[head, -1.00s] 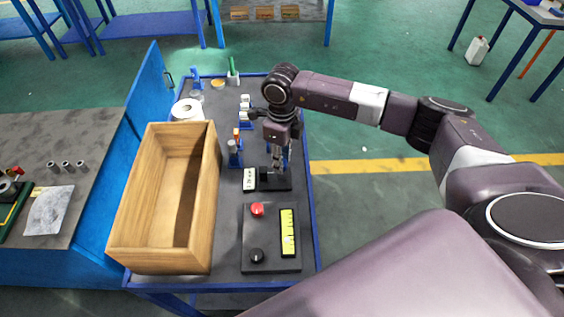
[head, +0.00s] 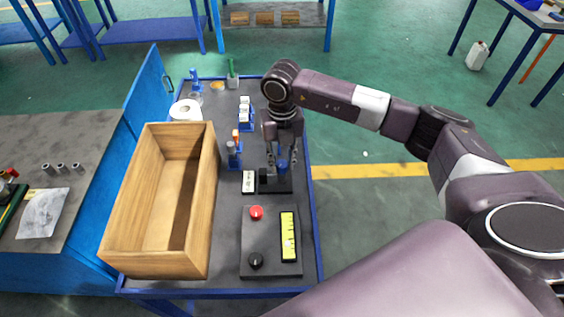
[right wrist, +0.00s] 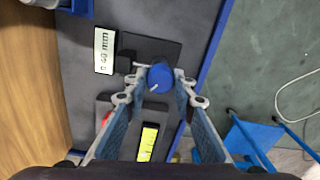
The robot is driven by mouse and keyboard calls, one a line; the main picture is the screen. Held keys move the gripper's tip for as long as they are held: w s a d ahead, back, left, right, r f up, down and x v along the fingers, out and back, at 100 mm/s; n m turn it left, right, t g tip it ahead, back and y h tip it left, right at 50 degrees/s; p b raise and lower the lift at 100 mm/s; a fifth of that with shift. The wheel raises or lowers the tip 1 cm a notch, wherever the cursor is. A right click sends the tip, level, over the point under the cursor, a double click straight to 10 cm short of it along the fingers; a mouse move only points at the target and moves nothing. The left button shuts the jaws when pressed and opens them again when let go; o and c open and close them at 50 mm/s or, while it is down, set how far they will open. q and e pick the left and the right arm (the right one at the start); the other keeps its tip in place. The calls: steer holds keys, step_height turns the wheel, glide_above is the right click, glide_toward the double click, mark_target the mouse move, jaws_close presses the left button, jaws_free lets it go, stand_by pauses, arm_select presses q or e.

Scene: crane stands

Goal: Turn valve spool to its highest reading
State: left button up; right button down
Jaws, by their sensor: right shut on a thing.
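The valve spool shows as a blue round knob (head: 283,164) with a white pointer line, on a black stand (head: 275,187) on the cart. In the right wrist view the knob (right wrist: 160,76) sits between the fingertips of my right gripper (right wrist: 160,88). The right gripper (head: 282,160) reaches down from above and is shut on the knob. A white readout plate (head: 249,182) is beside the stand; in the right wrist view the plate (right wrist: 104,51) carries a number in mm, too small to read surely. My left gripper is out of view.
A control box (head: 270,268) with a red button, a black knob and a yellow gauge (head: 288,237) stands nearer me. A wooden crate (head: 112,245) fills the cart's left side. Small blue holders (head: 234,156) stand behind. Open floor lies to the right.

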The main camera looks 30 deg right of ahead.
mark_target(282, 163)
steer(key=shift+w+r+m, duration=0.15)
steer(key=shift+m, duration=2.05)
steer(key=c, duration=2)
jaws_free()
steer(key=o, duration=0.4)
step_height(282, 163, up, 12)
steer(key=shift+f, duration=0.1)
